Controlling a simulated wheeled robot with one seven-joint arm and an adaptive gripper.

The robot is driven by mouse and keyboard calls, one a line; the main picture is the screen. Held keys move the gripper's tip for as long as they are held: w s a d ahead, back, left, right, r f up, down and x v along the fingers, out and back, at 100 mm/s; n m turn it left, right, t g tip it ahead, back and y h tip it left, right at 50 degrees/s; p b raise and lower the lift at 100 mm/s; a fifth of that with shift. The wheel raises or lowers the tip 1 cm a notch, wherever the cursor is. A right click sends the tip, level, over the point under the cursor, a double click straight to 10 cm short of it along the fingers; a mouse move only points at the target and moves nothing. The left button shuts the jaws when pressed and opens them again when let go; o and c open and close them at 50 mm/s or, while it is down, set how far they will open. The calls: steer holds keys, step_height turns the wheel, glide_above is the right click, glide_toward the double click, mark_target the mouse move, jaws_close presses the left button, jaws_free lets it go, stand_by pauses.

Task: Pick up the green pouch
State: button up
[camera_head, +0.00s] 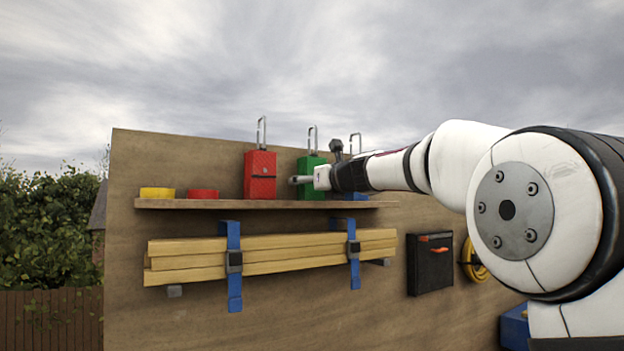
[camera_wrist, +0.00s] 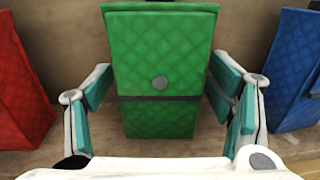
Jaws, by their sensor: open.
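The green pouch (camera_wrist: 160,75) is a quilted upright block with a dark band and a round grey button. It stands on the wooden shelf in the middle of the wrist view. In the head view the green pouch (camera_head: 309,168) shows a metal loop above it and is partly hidden by my gripper (camera_head: 293,180). In the wrist view my gripper (camera_wrist: 165,97) is open, with one teal-padded finger on each side of the pouch's lower half. Whether the pads touch the pouch is hard to tell; the left one looks slightly apart.
A red pouch (camera_head: 260,175) stands left of the green one, and a blue pouch (camera_wrist: 297,70) stands right. Yellow (camera_head: 157,192) and red (camera_head: 203,193) rolls lie on the shelf (camera_head: 230,204). Strapped timber (camera_head: 270,256) hangs below, beside a black case (camera_head: 429,264).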

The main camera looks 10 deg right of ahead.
steer(key=shift+w, duration=0.1)
steer(key=c, duration=1.6)
steer(key=shift+r, duration=0.15)
